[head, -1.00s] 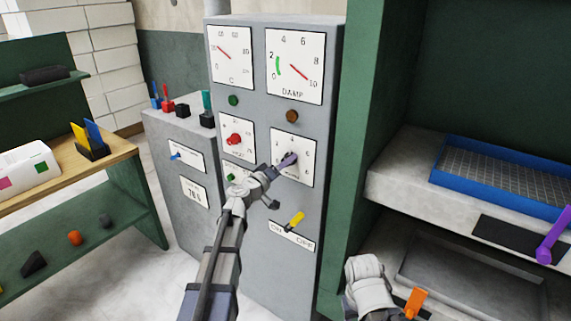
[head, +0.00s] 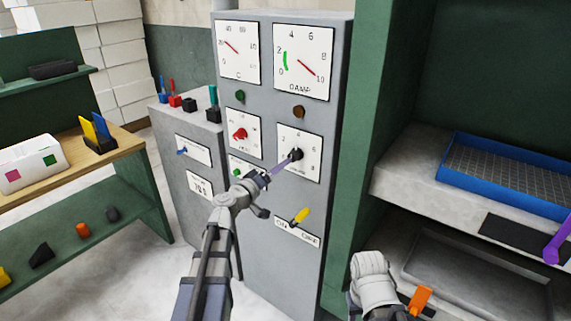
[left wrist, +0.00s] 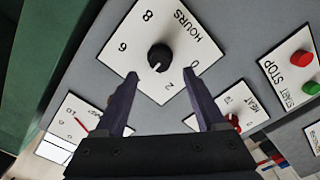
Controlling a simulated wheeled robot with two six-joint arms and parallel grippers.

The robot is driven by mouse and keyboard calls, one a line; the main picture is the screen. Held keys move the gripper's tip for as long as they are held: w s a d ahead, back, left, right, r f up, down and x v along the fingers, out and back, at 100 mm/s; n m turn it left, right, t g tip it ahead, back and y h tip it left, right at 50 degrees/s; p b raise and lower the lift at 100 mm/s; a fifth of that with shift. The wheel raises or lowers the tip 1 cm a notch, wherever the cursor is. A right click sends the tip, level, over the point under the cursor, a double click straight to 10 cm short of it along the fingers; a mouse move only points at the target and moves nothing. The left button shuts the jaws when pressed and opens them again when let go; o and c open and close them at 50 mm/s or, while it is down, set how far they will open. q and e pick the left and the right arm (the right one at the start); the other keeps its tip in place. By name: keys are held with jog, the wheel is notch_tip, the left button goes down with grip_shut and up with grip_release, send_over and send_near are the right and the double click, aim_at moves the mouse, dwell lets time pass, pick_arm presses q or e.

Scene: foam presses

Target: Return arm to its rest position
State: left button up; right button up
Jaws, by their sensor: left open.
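My left arm (head: 205,275) reaches up from the bottom toward the grey control cabinet (head: 257,235). My left gripper (head: 277,166) is open and empty in front of the white HOURS dial plate (head: 311,145). The black HOURS knob (head: 297,154) shows just beyond its fingertips. In the left wrist view the two dark purple fingers of the gripper (left wrist: 161,73) stand apart, and the black knob (left wrist: 160,57) lies beyond them, uncovered. A pale link of my right arm (head: 372,280) shows at the bottom; the fingers of my right gripper are not seen.
A red HEAT knob (head: 239,134) and a yellow switch (head: 300,216) sit on the cabinet near my left arm. A green shelf (head: 70,190) stands at left. At right is the press with a blue tray (head: 505,180) and an orange handle (head: 420,300).

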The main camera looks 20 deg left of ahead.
pick_arm(q)
jog(key=shift+s+a, duration=0.1)
jog(key=shift+s, duration=0.1)
jog(key=s+d+f+m+g+h, duration=0.2)
jog(key=s+d+f+m+g, duration=0.3)
jog(key=d, duration=0.5)
jog(key=s+d+f+m+g+h, duration=0.1)
jog(key=s+d+f+m+g, duration=0.1)
jog(key=s+d+f+g, duration=0.6)
jog(key=s+d+f+m+g+y, duration=0.2)
jog(key=s+d+f+y, duration=0.4)
jog(key=s, duration=0.3)
jog(key=s+a+f+g+y, duration=0.2)
jog(key=s+a+y, duration=0.2)
jog(key=s, duration=0.3)
jog(key=shift+s+a+f+m+y, duration=0.2)
jog(key=shift+a+f+m+y, duration=0.1)
jog(key=shift+a+f, duration=0.1)
